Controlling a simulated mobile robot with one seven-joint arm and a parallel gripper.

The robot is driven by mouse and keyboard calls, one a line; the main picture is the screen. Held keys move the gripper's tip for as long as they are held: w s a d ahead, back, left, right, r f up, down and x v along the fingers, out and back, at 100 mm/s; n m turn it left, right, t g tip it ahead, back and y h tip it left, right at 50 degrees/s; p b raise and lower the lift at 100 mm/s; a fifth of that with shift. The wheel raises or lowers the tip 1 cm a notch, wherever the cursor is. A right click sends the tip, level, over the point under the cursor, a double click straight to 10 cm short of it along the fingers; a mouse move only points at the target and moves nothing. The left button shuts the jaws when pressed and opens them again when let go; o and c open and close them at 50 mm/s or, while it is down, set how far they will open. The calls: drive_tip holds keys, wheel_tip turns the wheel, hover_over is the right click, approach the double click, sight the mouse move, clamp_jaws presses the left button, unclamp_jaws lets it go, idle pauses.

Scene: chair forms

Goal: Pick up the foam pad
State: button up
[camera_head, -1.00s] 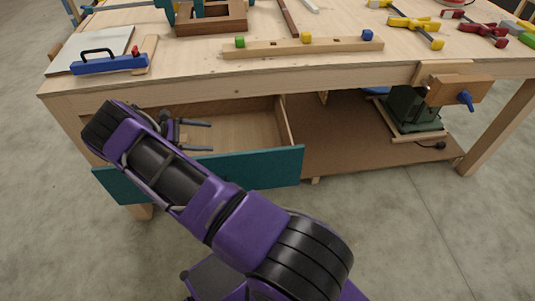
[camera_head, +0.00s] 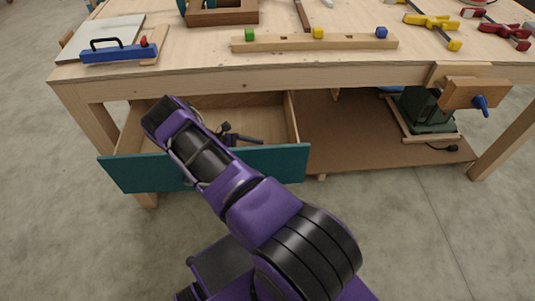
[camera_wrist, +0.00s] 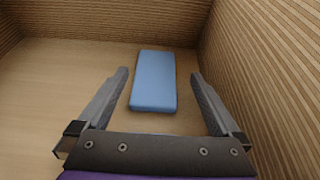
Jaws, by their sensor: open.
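The foam pad (camera_wrist: 154,82) is a light blue rectangular block lying flat on the wooden drawer floor in the wrist view. My gripper (camera_wrist: 160,80) is open, with one finger on each side of the pad's near part. There is a gap between the pad and each finger, and I cannot tell the height left above it. In the head view my gripper (camera_head: 248,140) is down inside the open drawer (camera_head: 205,168), which has a teal front. The pad does not show in the head view; the drawer front and my arm hide part of the inside.
Wooden drawer walls stand behind the pad and to its right (camera_wrist: 262,70); the floor to the left is bare (camera_wrist: 60,80). The workbench top (camera_head: 290,65) overhangs the drawer. A vise-like wooden block (camera_head: 475,93) and a green machine (camera_head: 425,110) are at the right.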

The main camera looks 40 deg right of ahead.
drive_tip(key=shift+w+d+r+x, duration=0.1)
drive_tip(key=shift+d+r+x, duration=0.05)
drive_tip(key=shift+x, duration=1.4)
drive_tip(key=shift+w+d+r+x, duration=0.1)
drive_tip(key=shift+x, duration=1.4)
drive_tip(key=c, duration=1.2)
